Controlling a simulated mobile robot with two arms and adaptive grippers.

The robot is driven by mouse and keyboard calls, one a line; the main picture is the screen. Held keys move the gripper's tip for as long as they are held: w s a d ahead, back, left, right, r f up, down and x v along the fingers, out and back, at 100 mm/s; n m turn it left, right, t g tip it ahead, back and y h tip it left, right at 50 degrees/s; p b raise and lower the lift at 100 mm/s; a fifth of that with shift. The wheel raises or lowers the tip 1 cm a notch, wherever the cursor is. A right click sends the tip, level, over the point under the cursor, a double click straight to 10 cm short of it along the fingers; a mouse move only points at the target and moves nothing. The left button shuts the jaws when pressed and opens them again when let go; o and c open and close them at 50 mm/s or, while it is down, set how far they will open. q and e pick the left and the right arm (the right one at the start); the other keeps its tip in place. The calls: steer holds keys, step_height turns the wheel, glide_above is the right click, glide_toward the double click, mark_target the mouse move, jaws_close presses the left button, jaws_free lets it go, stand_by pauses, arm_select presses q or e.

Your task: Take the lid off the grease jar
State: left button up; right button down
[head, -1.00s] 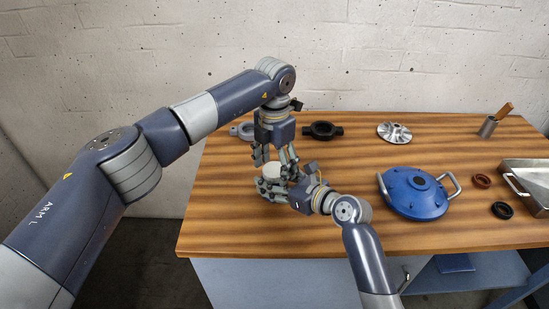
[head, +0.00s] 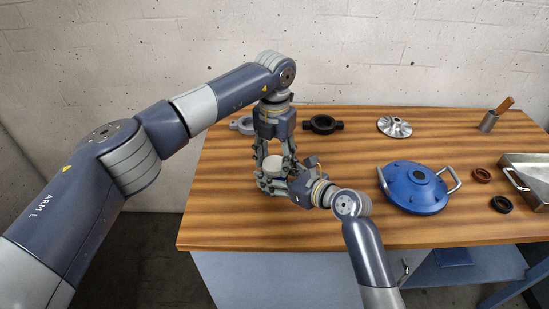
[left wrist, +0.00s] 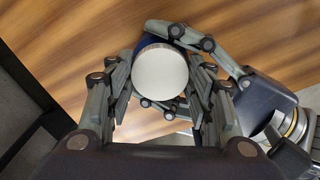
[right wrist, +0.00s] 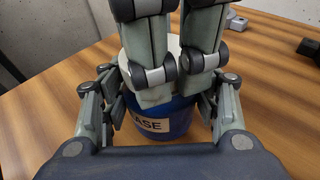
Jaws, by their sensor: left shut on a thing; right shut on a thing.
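The grease jar is a blue pot with a white label reading "ASE" (right wrist: 165,125) in the right wrist view. Its round white lid (left wrist: 160,80) fills the middle of the left wrist view and also shows in the head view (head: 274,162). My left gripper (head: 274,166) reaches down from above, shut on the lid, with its fingers overlapping the front of the jar in the right wrist view. My right gripper (head: 270,182) is shut around the jar's body from the side. The fingers hide much of the rim, so I cannot tell whether the lid is clear of the jar.
A blue round housing with two handles (head: 414,188) stands to the right. The table's front left (head: 225,225) is clear.

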arm_select(q)
steer(key=o, duration=1.2)
step_height(320, 180, up, 4)
steer(key=shift+r, duration=0.2)
steer(key=shift+c, duration=0.5)
step_height(320, 180, up, 3)
steer(key=m, duration=0.3)
steer(key=shift+r, duration=0.1)
steer(key=shift+f, duration=3.85)
